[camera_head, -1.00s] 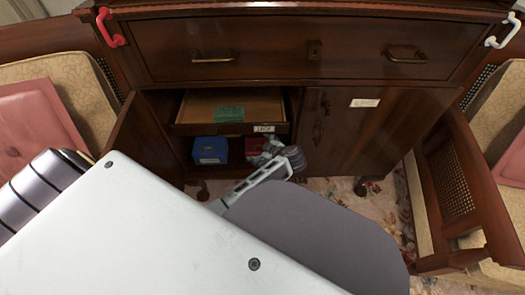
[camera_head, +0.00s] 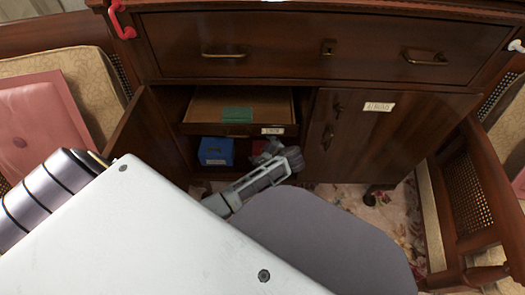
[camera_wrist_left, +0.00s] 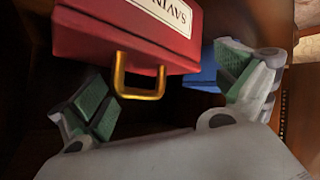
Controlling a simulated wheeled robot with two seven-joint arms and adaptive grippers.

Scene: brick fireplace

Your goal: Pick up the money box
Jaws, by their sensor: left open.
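The money box is a red box with a white label reading "SAVIN…" and a gold handle; it fills the upper middle of the left wrist view (camera_wrist_left: 125,35). In the head view only a small red part (camera_head: 260,146) shows in the open cabinet, behind my gripper. My left gripper (camera_head: 277,156) is open at the cabinet opening. In the left wrist view its green-padded fingers (camera_wrist_left: 165,80) are spread, one at each side of the gold handle, with nothing held. Whether the fingers touch the box cannot be told. My right gripper is not in view.
A blue box (camera_head: 216,152) stands left of the red box in the cabinet. A wooden tray drawer (camera_head: 210,107) is above them. The open cabinet door (camera_head: 145,140) is at the left; the closed door (camera_head: 365,150) is at the right. Chairs flank the cabinet.

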